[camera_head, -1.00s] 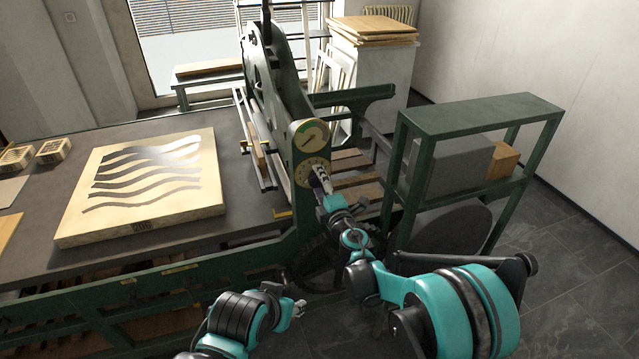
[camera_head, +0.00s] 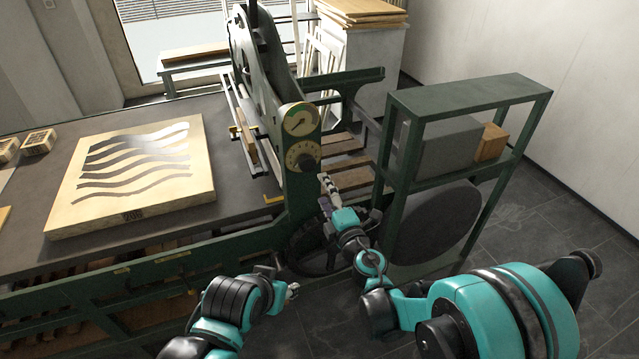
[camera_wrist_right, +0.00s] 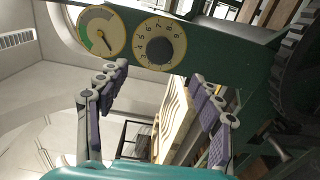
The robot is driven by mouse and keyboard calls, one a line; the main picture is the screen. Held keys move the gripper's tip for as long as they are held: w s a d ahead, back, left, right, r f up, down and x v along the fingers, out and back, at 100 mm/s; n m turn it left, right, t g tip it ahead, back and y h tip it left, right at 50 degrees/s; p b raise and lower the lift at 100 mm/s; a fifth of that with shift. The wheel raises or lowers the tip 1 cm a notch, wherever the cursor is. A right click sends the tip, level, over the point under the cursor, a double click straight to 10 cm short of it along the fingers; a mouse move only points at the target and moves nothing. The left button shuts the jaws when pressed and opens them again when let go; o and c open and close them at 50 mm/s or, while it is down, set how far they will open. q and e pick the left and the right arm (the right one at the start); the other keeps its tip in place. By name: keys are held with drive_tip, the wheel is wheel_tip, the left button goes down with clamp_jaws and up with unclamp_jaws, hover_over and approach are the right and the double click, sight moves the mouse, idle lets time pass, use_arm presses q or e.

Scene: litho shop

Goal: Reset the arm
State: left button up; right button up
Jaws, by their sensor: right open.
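My right gripper (camera_head: 326,180) is open and empty, just below and right of the numbered dial (camera_head: 303,157) on the green press frame. The dial's dark knob is uncovered and apart from my fingers. In the right wrist view, my two spread fingers (camera_wrist_right: 158,74) show with nothing between them. The dial (camera_wrist_right: 159,44) and the gauge (camera_wrist_right: 101,31) lie beyond the fingertips. My left gripper (camera_head: 292,289) is low in the head view, in front of the press's near side; its jaws are too small to judge.
The press bed (camera_head: 240,190) carries a pale stone block (camera_head: 70,205) with dark wavy stripes. A green rack (camera_head: 460,95) stands close to the right of my right arm. A large toothed wheel (camera_head: 300,262) sits low on the press. Floor at the right is clear.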

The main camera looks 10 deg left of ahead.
drive_tip(key=shift+s+d, duration=0.1)
drive_tip(key=shift+s, duration=0.05)
idle(0.3)
drive_tip(key=s+d+r+m+h, duration=0.1)
drive_tip(key=d+r+m+h, duration=0.15)
drive_tip(key=d+m, duration=0.4)
drive_tip(key=d+r+m+h, duration=0.2)
drive_tip(key=d+m+h, duration=0.15)
drive_tip(key=d, duration=0.55)
drive_tip(key=s+d+r+m+h, duration=0.15)
drive_tip(key=d+m+h, duration=0.25)
drive_tip(key=d, duration=0.4)
drive_tip(key=s+d+f+m+g+h, duration=0.2)
drive_tip(key=s+d+m, duration=0.3)
drive_tip(key=s+d, duration=0.15)
drive_tip(key=s+f+m+g+y, duration=0.1)
drive_tip(key=s+f+m+g, duration=0.2)
drive_tip(key=s, duration=0.5)
drive_tip(key=s+d+f+m+g+y, duration=0.1)
drive_tip(key=s+f+m+g, duration=0.2)
drive_tip(key=s, duration=0.6)
wheel_tip(320, 180, down, 2)
drive_tip(key=shift+f, duration=0.15)
drive_tip(key=shift+w, duration=0.1)
